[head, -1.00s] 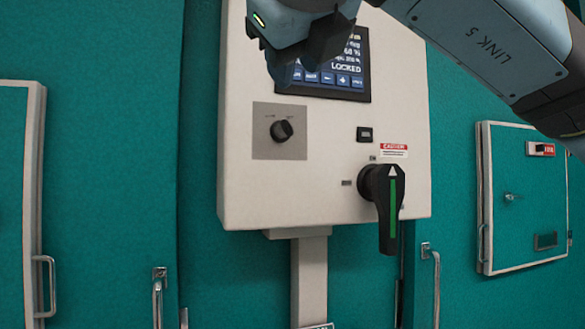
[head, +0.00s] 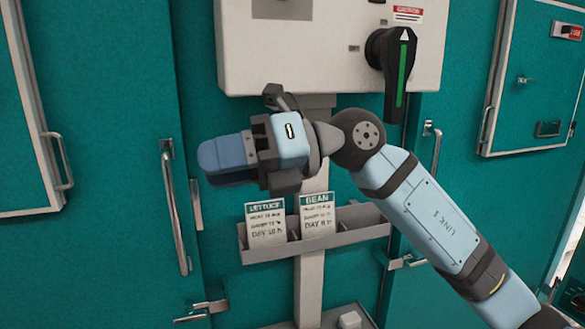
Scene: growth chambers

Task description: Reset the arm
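My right gripper (head: 226,160) is in the middle left of the head view, below the control box, and its arm comes in from the lower right. Its blue fingers point left, and nothing shows held in them. They are seen from the side, so I cannot tell whether they are parted or together. The gripper looks apart from the rotary handle (head: 397,72), which is black with a green stripe and hangs straight down. My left gripper is not in view.
The white control box (head: 335,50) is above the gripper. Behind and below it, a grey rack (head: 262,253) holds a lettuce card (head: 266,224) and a bean card (head: 317,214). Teal doors with metal handles (head: 176,215) stand on both sides.

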